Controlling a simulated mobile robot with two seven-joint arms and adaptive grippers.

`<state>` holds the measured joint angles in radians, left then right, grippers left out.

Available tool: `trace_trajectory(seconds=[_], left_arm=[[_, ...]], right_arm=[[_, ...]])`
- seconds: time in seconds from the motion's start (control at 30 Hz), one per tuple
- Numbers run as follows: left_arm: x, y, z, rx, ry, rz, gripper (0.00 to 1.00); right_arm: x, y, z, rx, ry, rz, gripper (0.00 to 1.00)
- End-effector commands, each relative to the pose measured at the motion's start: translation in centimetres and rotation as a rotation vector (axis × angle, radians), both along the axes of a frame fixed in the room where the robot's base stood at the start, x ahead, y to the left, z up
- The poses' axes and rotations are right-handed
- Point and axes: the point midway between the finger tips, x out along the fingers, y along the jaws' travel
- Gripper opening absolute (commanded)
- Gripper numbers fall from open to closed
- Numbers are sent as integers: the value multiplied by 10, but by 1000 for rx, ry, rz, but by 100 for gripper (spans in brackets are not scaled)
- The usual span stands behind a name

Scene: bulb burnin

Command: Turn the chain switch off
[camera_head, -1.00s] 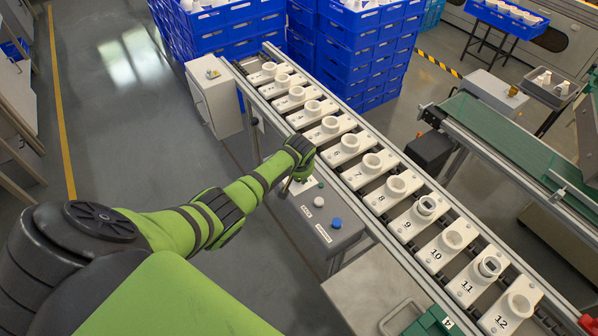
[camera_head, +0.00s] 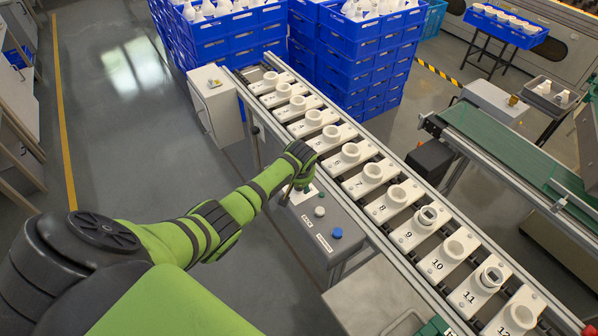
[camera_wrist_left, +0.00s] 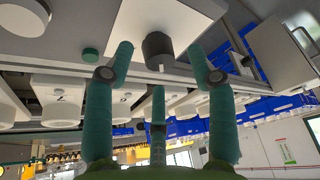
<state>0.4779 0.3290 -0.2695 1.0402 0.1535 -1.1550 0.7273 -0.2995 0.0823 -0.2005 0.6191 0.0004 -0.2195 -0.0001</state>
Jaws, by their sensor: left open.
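The chain switch appears to be a black rotary knob (camera_wrist_left: 157,47) with a small white mark at its end, on a white plate (camera_wrist_left: 180,18), in the left wrist view. My left gripper (camera_wrist_left: 160,58) is open, with its teal fingers on either side of the knob and a third finger below it. I cannot tell whether any finger touches it. In the head view my left gripper (camera_head: 288,194) points down at the far end of the grey control box (camera_head: 325,222), hiding the knob there. My right gripper is not in view.
The box also carries a white button (camera_head: 319,211) and a blue button (camera_head: 336,233). A green button (camera_wrist_left: 90,54) shows beside the plate. A conveyor (camera_head: 365,225) with numbered white sockets runs close along the box. Blue crates (camera_head: 345,70) stand behind; the floor to the left is clear.

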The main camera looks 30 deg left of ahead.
Motion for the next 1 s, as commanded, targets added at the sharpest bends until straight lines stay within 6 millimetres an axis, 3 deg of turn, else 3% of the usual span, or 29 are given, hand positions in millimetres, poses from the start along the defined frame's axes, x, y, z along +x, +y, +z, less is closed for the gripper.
trace_trajectory(seconds=[0.6,1.0], left_arm=[[-29,-18,90,3,-7,1,56],[-33,-19,99,3,-5,3,56]], right_arm=[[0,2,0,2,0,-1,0],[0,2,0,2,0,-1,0]])
